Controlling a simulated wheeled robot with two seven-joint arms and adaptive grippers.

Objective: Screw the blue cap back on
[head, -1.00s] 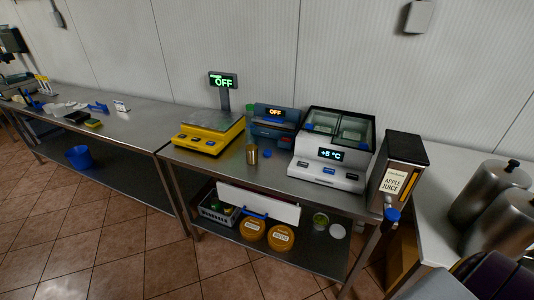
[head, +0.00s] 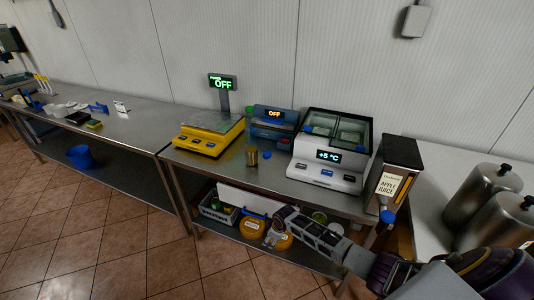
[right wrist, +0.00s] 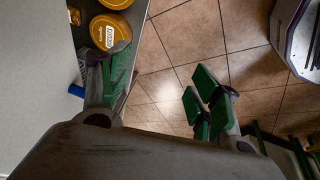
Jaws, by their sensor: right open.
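A small blue cap (head: 267,155) lies on the steel table top (head: 225,172). Just left of it stands a brass-coloured cylindrical container (head: 252,156); at this size I cannot tell whether its top is open. My right gripper (head: 272,237) is in front of the lower shelf, below the table top and apart from the cap and container. In the right wrist view my right gripper (right wrist: 158,88) is open, with nothing between its green-padded fingers. My left gripper is not in view.
A yellow scale (head: 207,136), a blue device (head: 272,124), a white cooled display (head: 330,157) and an apple juice dispenser (head: 398,168) crowd the table. Yellow round tubs (head: 252,227), a white board (head: 250,202) and a crate (head: 216,211) sit on the lower shelf. Tiled floor is clear in front.

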